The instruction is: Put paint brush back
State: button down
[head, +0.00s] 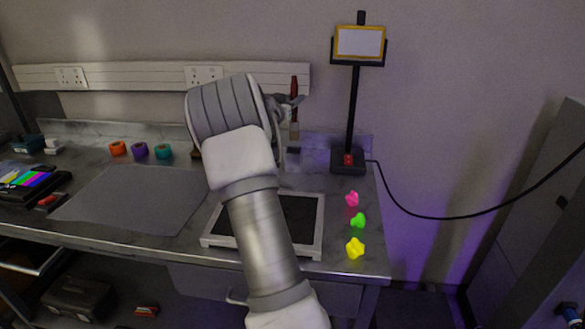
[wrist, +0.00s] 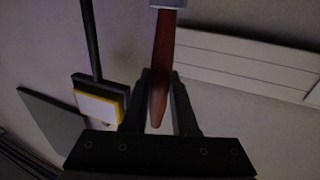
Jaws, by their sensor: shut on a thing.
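The paint brush (head: 294,110) has a dark red handle and a pale bristle end that points down in the head view. Its red handle (wrist: 162,65) also shows in the wrist view, running between the two dark fingers. My gripper (head: 287,100) is shut on the brush and holds it upright above the back of the bench. In the wrist view my gripper (wrist: 159,105) has a finger on each side of the handle. My arm hides part of the bench behind it, and I cannot tell where the brush's usual place is.
A black-lined tray (head: 321,230) lies on the bench below. A black stand with a yellow-framed panel (head: 360,42) rises right of the brush, its cable running right. Pink (head: 352,199), green (head: 358,220) and yellow (head: 355,248) pieces lie at right. A grey mat (head: 130,200) lies left.

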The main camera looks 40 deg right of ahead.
aim_at(293, 131)
notch_tip(293, 131, down, 10)
jog(key=shift+w+b, duration=0.1)
jog(key=shift+b, duration=1)
jog(key=shift+f, duration=0.2)
jog(key=c, duration=0.7)
grip_release()
